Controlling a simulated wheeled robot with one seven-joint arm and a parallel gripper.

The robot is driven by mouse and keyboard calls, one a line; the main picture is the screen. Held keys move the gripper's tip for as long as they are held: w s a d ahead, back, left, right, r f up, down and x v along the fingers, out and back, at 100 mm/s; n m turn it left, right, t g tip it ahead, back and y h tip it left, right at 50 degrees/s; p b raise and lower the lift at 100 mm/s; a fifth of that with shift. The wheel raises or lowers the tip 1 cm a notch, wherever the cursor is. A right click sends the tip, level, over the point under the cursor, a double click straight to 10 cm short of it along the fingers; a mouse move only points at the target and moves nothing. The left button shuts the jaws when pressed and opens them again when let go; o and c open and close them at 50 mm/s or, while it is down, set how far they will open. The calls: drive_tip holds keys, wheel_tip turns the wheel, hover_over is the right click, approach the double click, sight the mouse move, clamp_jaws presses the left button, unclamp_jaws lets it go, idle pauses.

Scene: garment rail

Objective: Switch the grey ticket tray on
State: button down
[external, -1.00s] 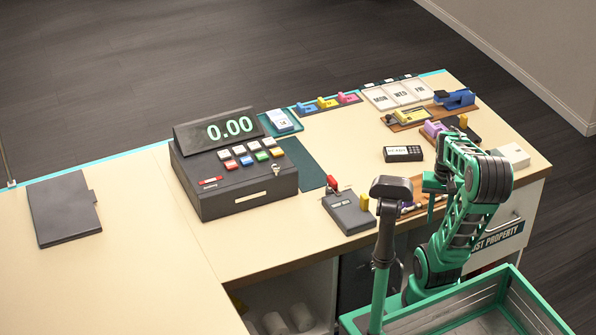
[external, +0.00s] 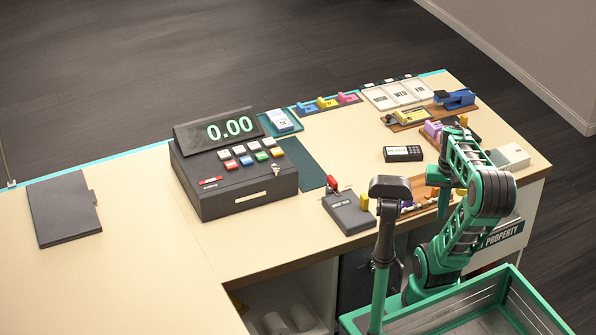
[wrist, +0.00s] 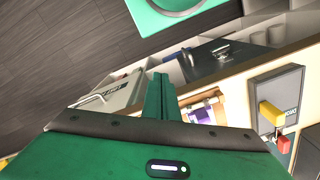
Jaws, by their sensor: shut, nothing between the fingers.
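The grey ticket tray (external: 347,214) is a flat dark grey box near the counter's front edge, right of the cash register. A red lever (external: 333,184) stands up at its back left corner and a yellow block (external: 364,202) at its right side. In the wrist view, the tray (wrist: 277,91) is at the right, with the yellow block (wrist: 271,114) and red lever (wrist: 284,143) on it. My gripper (external: 442,208) is to the right of the tray, apart from it, pointing down. Its fingers (wrist: 160,82) are shut and empty in the wrist view.
The cash register (external: 235,165) stands left of the tray. A small black card reader (external: 403,154) lies behind. The counter's left side is mostly clear.

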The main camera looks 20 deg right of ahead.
wheel_tip(320, 180, up, 13)
drive_tip(key=w+d+r+n+t+h, duration=0.1)
drive_tip(key=w+d+n, duration=0.15)
drive_tip(key=w, duration=1.15)
drive_tip(key=w+d+n+t+h, duration=0.2)
drive_tip(key=w+d, duration=0.1)
drive_tip(key=w, duration=1.1)
drive_tip(key=w+a+f+n+t+h, duration=0.1)
drive_tip(key=w+a, duration=0.1)
drive_tip(key=w, duration=0.8)
drive_tip(key=w+a+f+n+t+h, duration=0.1)
drive_tip(key=w+n, duration=0.1)
drive_tip(key=w, duration=0.8)
drive_tip(key=f, duration=0.4)
drive_tip(key=shift+s+f, duration=0.25)
drive_tip(key=shift+f, duration=0.1)
drive_tip(key=shift+f, duration=0.1)
